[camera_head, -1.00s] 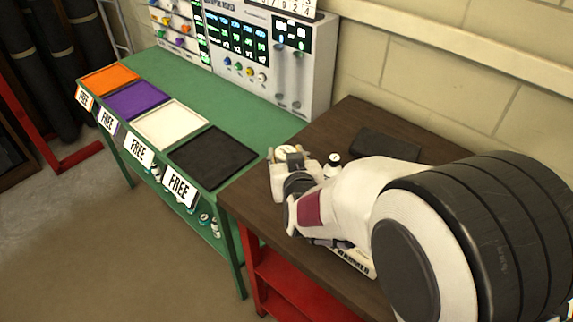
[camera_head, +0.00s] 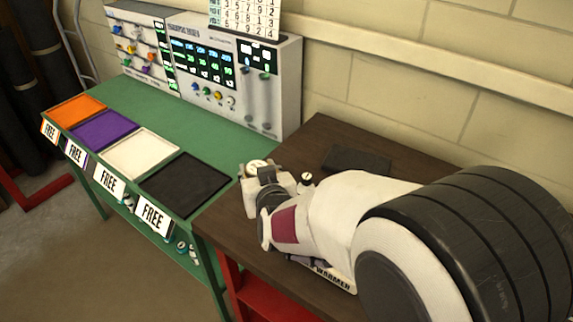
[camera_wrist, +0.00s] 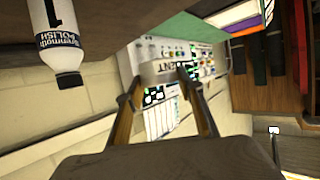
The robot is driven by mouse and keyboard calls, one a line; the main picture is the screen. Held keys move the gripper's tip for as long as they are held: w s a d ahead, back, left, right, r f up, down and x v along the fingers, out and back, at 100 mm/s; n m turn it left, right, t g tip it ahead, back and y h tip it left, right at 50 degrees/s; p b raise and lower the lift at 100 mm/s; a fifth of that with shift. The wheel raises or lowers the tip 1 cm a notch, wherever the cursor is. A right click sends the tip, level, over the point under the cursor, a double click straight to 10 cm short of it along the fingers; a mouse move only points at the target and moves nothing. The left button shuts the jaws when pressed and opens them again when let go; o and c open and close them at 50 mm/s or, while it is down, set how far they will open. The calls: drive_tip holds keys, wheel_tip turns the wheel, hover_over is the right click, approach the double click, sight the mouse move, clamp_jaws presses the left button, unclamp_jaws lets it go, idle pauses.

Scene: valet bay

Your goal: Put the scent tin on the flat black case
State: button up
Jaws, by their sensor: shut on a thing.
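My gripper (camera_wrist: 165,90) is shut on the scent tin, a small round pale tin (camera_wrist: 162,73) whose label partly reads "ENT" in the wrist view. In the head view the tin (camera_head: 257,165) is held at the far end of my gripper (camera_head: 265,174), over the left part of the dark brown table. I cannot tell its exact height. The flat black case (camera_head: 358,160) lies on the same table, to the right of my gripper, near the wall. The tin and the case are apart. The case is not identifiable in the wrist view.
A white polish bottle with a black cap (camera_wrist: 60,40) stands close to my gripper; its top (camera_head: 306,179) shows between gripper and case. A green bench (camera_head: 215,135) with several coloured trays adjoins on the left. A control panel (camera_head: 232,75) stands behind. A warmer (camera_head: 335,277) is partly hidden under my arm.

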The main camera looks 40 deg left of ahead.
drive_tip(key=shift+w, duration=0.15)
drive_tip(key=shift+w+a+r, duration=0.1)
drive_tip(key=shift+w+r, duration=0.2)
drive_tip(key=shift+w, duration=0.3)
drive_tip(key=w+d+r+n+g, duration=0.1)
drive_tip(key=w+d+r, duration=0.15)
drive_tip(key=w, duration=0.65)
drive_tip(key=w+d+r, duration=0.1)
drive_tip(key=w+d, duration=0.2)
drive_tip(key=w, duration=0.6)
drive_tip(key=w+d+f, duration=0.1)
drive_tip(key=w+d, duration=0.7)
drive_tip(key=d, duration=0.1)
drive_tip(key=shift+w+f+y, duration=0.3)
drive_tip(key=shift+a+f, duration=0.1)
hover_over(359, 164)
drive_tip(key=shift+f, duration=3.05)
